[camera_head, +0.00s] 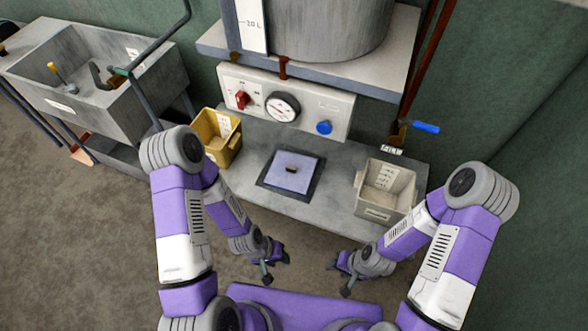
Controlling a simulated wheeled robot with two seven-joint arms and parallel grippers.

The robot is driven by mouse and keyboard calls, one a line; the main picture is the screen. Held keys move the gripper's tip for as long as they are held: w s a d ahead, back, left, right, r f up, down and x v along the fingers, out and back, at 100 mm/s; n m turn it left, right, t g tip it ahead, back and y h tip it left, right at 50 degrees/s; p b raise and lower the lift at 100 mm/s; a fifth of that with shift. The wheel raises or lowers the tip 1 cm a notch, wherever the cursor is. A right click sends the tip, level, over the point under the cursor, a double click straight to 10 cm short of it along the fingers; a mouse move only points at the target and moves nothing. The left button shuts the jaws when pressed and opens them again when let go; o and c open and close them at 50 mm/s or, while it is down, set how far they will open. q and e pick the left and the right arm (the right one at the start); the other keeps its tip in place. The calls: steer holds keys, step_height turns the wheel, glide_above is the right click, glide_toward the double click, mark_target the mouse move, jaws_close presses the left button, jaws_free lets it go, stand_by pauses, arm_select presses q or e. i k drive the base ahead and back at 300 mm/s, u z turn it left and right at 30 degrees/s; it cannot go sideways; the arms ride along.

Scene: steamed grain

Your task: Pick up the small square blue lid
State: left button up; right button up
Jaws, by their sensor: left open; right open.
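The small square blue lid (290,172) is a pale blue-violet plate with a small dark brown handle in its middle. It lies flat on a dark square (264,184) on the grey bench. My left gripper (275,268) is open and empty, below and slightly left of the lid in the picture, in front of the bench and apart from it. My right gripper (338,277) is open and empty, below and right of the lid, also in front of the bench.
A yellow bin (222,140) stands left of the lid and a pale bin (402,204) stands right, both on the bench (330,200). A control panel (340,112) with knobs and a gauge is behind. A large grey vessel (330,28) sits on the shelf above. A sink (90,85) is at far left.

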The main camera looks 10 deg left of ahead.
mark_target(293, 172)
steer(key=k, duration=1.2)
steer(key=u, duration=0.85)
steer(key=i, duration=1.85)
steer(key=z, duration=0.25)
